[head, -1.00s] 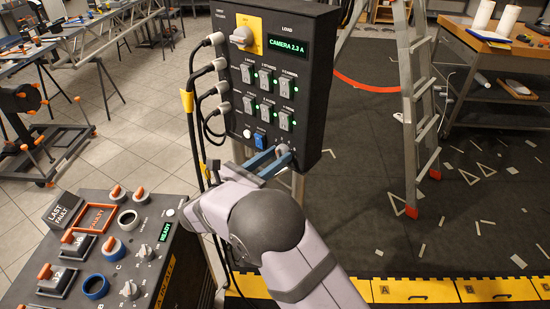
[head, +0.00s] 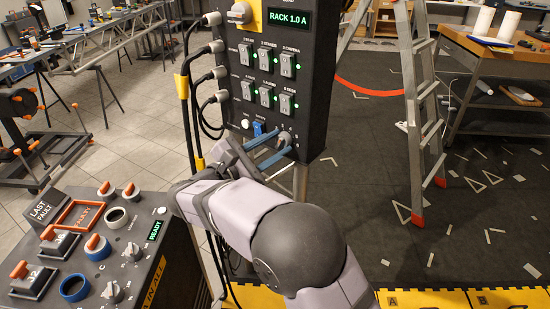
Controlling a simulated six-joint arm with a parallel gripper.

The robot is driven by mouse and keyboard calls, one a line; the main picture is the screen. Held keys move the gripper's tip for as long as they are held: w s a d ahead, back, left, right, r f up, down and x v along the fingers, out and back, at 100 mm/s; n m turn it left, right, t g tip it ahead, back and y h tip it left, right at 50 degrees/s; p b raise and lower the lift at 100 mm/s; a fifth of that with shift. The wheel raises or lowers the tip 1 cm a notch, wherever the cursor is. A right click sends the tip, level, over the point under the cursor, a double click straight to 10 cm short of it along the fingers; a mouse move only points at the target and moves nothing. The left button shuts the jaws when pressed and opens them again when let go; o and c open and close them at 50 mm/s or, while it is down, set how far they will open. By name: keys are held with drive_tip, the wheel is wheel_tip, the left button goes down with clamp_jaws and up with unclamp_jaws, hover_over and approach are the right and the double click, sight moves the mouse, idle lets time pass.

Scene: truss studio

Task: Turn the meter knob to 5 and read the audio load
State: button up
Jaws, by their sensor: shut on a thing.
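The meter knob (head: 285,138) is a small grey knob low on the right of the dark load panel (head: 318,120). My gripper (head: 282,145), with blue fingers, is shut on it, one finger on each side. The markings around the knob are too small to read. The green load display (head: 290,18) at the top of the panel reads "RACK 1.0 A".
Several grey switches (head: 264,97) with green lights sit above the knob. Cables plug into the panel's left side. A control console (head: 140,205) stands at lower left; a ladder (head: 418,110) stands right.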

drive_tip(key=m+b, duration=0.2)
drive_tip(key=b, duration=0.1)
drive_tip(key=m+b, duration=0.2)
drive_tip(key=b, duration=0.1)
drive_tip(key=shift+f, duration=0.3)
drive_tip(key=m+b, duration=0.2)
drive_tip(key=b, duration=0.1)
drive_tip(key=shift+r+m+y, duration=0.3)
drive_tip(key=o, duration=1)
drive_tip(key=shift+o, duration=0.2)
drive_tip(key=shift+s+r, duration=0.1)
drive_tip(key=v, duration=0.7)
drive_tip(key=shift+a, duration=0.1)
